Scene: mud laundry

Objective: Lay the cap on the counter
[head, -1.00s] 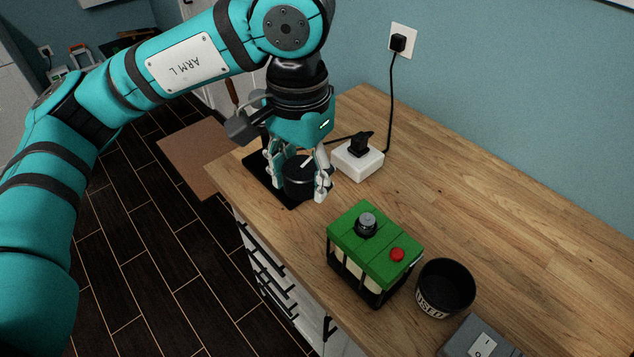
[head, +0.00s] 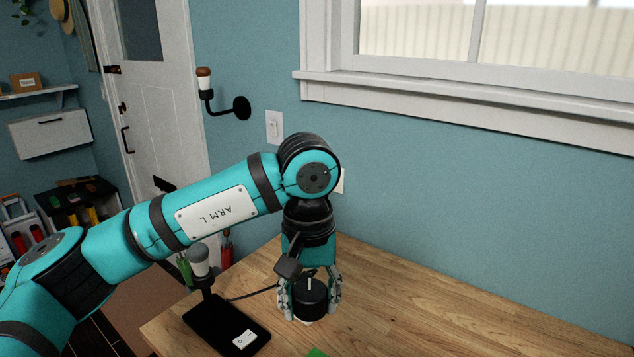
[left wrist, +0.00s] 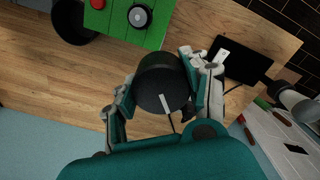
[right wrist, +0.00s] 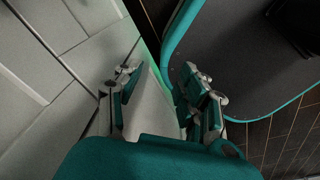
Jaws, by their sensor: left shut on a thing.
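The cap (head: 309,299) is a dark round piece with a white mark on its top. My left gripper (head: 309,294) is shut on it, fingers on both sides, over the wooden counter (head: 420,310). The left wrist view also shows the cap (left wrist: 161,84) between the fingertips. I cannot tell whether its underside touches anything. It is to the right of the black flat base (head: 200,328), apart from it. My right gripper (right wrist: 160,92) appears only in its wrist view, fingers apart and empty, away from the counter.
The black base carries a grey-topped post (head: 199,262) and a white switch (head: 244,339). A green box (left wrist: 128,18) and a black cup (left wrist: 72,20) stand on the counter. A cord runs behind the gripper. Counter to the right is clear.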

